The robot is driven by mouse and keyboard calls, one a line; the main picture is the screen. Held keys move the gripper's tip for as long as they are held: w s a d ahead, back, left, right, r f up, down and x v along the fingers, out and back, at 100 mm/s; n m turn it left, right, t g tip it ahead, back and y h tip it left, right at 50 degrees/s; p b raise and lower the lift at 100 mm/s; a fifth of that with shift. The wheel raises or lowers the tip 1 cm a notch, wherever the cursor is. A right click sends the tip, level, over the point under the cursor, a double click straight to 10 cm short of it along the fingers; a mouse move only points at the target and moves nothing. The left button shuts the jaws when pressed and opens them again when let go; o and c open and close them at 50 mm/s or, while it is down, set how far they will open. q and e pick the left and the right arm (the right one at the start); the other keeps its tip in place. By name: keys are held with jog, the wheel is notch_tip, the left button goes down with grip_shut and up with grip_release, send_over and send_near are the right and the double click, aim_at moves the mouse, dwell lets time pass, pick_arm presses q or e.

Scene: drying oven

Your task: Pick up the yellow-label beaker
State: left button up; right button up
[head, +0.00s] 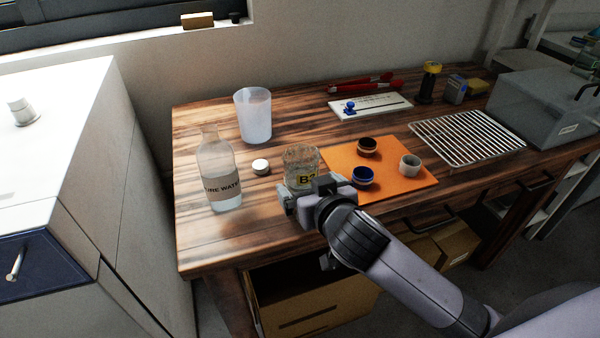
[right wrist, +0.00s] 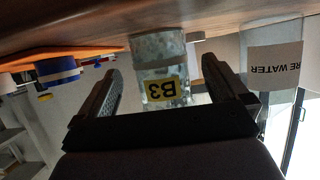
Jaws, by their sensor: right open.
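The yellow-label beaker (head: 301,163) is clear glass with a yellow label reading B3. It stands upright on the wooden table, left of the orange mat. My right gripper (head: 306,196) is at its near side in the head view and hides its lower part. In the right wrist view the picture is upside down; the beaker (right wrist: 160,68) shows between the two open fingers of the right gripper (right wrist: 160,85). The fingers are apart from the glass, with nothing held. My left gripper is not in view.
A water bottle (head: 217,172) and a white cap (head: 261,166) stand left of the beaker. A translucent cup (head: 253,116) is behind. The orange mat (head: 400,188) holds several small round pots. A wire rack (head: 468,138) and grey box (head: 545,110) lie right.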

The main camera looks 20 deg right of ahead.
aim_at(301, 181)
jog(key=x, duration=0.2)
jog(key=b+x, duration=0.1)
jog(key=x, duration=0.1)
jog(key=shift+s+f, duration=0.1)
jog(key=shift+f, duration=0.25)
jog(key=shift+w+f, duration=0.2)
jog(key=shift+w, duration=0.45)
jog(key=c, duration=1.1)
jog(key=shift+c, duration=0.2)
jog(key=shift+r, duration=0.2)
